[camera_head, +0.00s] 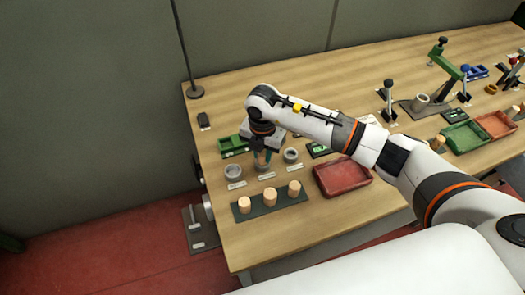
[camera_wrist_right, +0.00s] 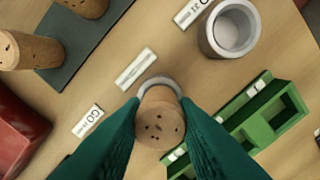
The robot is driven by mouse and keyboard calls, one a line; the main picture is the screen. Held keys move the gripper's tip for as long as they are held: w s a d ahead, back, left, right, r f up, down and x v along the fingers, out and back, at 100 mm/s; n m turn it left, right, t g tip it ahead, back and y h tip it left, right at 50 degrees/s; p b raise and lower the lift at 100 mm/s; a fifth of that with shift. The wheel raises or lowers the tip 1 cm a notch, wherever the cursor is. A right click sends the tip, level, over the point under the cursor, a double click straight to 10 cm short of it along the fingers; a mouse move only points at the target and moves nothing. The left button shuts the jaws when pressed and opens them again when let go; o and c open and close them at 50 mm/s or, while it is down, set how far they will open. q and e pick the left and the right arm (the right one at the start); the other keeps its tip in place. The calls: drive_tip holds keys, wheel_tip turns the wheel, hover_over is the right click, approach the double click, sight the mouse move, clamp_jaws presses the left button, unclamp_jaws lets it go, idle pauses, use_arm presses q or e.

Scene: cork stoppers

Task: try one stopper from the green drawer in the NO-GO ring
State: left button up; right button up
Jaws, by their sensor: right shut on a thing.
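My right gripper (camera_head: 262,160) points down over the middle of a row of rings; its green fingers (camera_wrist_right: 160,130) are shut on a pale, speckled cork stopper (camera_wrist_right: 158,124). Behind the stopper is a grey ring (camera_wrist_right: 160,83), partly hidden; I cannot tell whether the stopper's far end is above it or inside it. A wider grey ring (camera_wrist_right: 230,28) stands apart; in the head view rings stand left (camera_head: 233,171) and right (camera_head: 291,155) of the gripper. I cannot read which is NO-GO. The green drawer (camera_head: 231,147) lies behind and left; the wrist view shows its compartments (camera_wrist_right: 262,118). My left gripper is out of view.
Three corks stand on a dark strip (camera_head: 282,201) in front of the rings. A red tray (camera_head: 342,179) lies to the right. Small white label plates (camera_wrist_right: 136,70) lie by the rings. A thin pole (camera_head: 187,60) stands at the back left corner.

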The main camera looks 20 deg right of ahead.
drive_tip(key=shift+f, duration=0.1)
drive_tip(key=o, duration=1)
wheel_tip(320, 180, up, 12)
drive_tip(key=b, duration=0.2)
drive_tip(key=shift+f, duration=0.1)
idle(0.6)
